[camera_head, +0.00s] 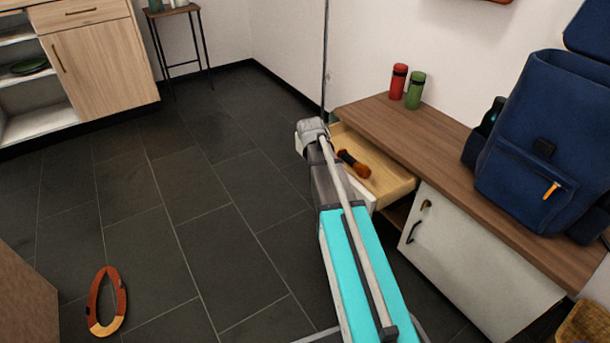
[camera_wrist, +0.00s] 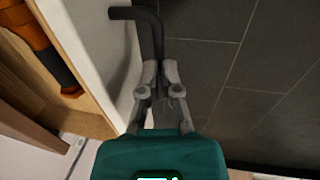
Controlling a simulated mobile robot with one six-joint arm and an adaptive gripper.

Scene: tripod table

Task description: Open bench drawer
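The bench drawer (camera_head: 393,180) is pulled out from under the left end of the wooden bench (camera_head: 450,150). Its pale wooden inside shows, with an orange and dark object (camera_head: 353,163) lying in it. In the wrist view the white drawer front (camera_wrist: 95,45) is at the left, with its dark bent handle (camera_wrist: 152,25) standing out from it. My gripper (camera_wrist: 160,70) has its two grey fingers on either side of the handle's bar, closed on it. In the head view my arm hides the fingers, the handle and most of the drawer front.
A white cabinet door (camera_head: 470,260) is under the bench, right of the drawer. A red bottle (camera_head: 398,82), a green bottle (camera_head: 415,90) and a blue backpack (camera_head: 535,140) stand on top. Dark floor left of the drawer is clear, except for an orange-brown ring (camera_head: 106,301).

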